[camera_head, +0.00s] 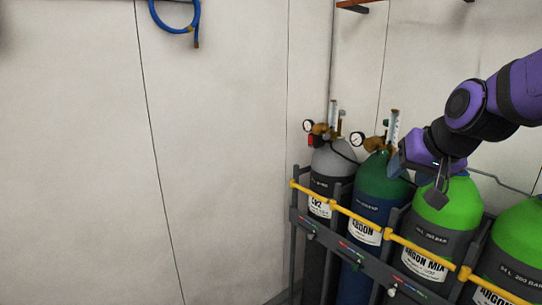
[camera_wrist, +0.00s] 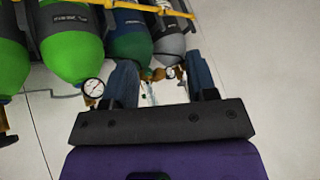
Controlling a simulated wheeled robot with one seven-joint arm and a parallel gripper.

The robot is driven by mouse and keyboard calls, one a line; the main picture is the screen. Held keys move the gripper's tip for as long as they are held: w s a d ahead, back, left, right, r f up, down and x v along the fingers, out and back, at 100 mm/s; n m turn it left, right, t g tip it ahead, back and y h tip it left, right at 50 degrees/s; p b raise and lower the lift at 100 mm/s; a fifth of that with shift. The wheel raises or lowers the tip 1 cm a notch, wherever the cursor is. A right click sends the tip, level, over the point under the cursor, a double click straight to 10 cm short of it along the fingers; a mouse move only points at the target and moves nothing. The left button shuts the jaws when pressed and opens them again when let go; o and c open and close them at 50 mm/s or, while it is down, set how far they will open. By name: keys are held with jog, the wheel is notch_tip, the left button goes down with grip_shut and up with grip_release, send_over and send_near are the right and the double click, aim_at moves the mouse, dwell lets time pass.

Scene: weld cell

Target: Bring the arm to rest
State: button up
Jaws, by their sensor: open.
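My gripper (camera_head: 418,180) is at the right in the head view, on the end of my purple and black arm, in front of the gas cylinders' tops. In the wrist view my gripper (camera_wrist: 160,92) shows two blue-grey fingers set apart, with nothing held between them. Beyond the fingers are a regulator and the tops of the dark green cylinder (camera_wrist: 130,48) and the grey cylinder (camera_wrist: 168,46). The head view does not show clearly whether the fingers touch anything.
A rack (camera_head: 325,236) with a yellow rail (camera_head: 372,222) holds the grey, dark green and bright green cylinders (camera_head: 448,205). Gauges and regulators (camera_head: 375,143) stick up from the tops. A blue hose (camera_head: 176,28) hangs on the wall. The left side is bare wall.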

jog(key=s+d+r+n+g, duration=0.1)
jog(key=s, duration=0.8)
jog(key=s+d+n+g+h, duration=0.1)
jog(key=s+d, duration=0.1)
jog(key=s, duration=0.7)
jog(key=shift+s+d+r+h, duration=0.3)
jog(key=shift+s+r, duration=0.05)
jog(key=shift+d, duration=0.1)
dwell(1.2)
